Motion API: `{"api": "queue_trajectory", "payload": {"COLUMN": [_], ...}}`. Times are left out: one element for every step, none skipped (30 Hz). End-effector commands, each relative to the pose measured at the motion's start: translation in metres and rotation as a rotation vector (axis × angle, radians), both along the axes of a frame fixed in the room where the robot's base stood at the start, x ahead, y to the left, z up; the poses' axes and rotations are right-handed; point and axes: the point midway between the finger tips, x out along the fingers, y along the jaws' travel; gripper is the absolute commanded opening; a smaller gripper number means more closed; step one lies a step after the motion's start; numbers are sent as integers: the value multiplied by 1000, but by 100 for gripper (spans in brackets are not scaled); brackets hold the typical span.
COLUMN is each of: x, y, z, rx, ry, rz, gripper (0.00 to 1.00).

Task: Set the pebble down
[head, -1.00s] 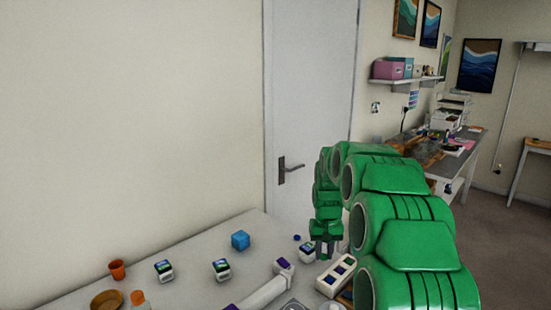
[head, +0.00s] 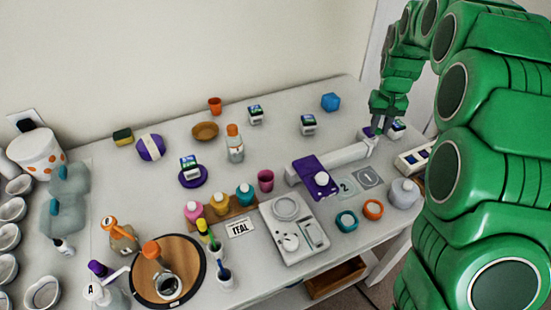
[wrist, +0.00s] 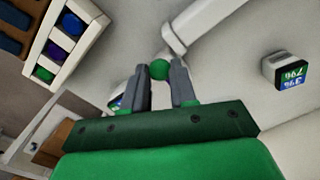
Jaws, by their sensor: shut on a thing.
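My gripper (head: 381,128) is at the far right part of the table, above the end of a white arm-like bar (head: 340,162). In the wrist view its two fingers (wrist: 160,80) are shut on a small round green pebble (wrist: 160,69), held at the fingertips. The pebble is not clearly seen in the head view. A white box with several wells (wrist: 66,45) holding blue, purple and green pieces is at upper left of the wrist view; it also shows at right in the head view (head: 413,160). Whether the pebble touches anything below cannot be told.
Bare table lies around the back cubes.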

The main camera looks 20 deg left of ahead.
Motion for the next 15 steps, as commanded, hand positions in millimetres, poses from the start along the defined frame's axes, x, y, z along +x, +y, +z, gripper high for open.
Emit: {"api": "queue_trajectory", "payload": {"x": [-6,-9,-14,-17,-21,-26,-30,-34,-39,-44,-48,-55,-59,-64,-71], "y": [17,26,37,46,54,66,74,82,93,101,109,120,127,135,145], "z": [2,2,3,4,4,5,6,7,8,8,9,10,10,11,12], "rx": [0,0,0,0,0,0,0,0,0,0,0,0,0,0,0], "ry": [0,0,0,0,0,0,0,0,0,0,0,0,0,0,0], "rz": [38,59,87,109,130,158,179,202,230,251,272,301,322,343,371], "gripper": [0,0,0,0,0,0,0,0,0,0,0,0,0,0,0]}}
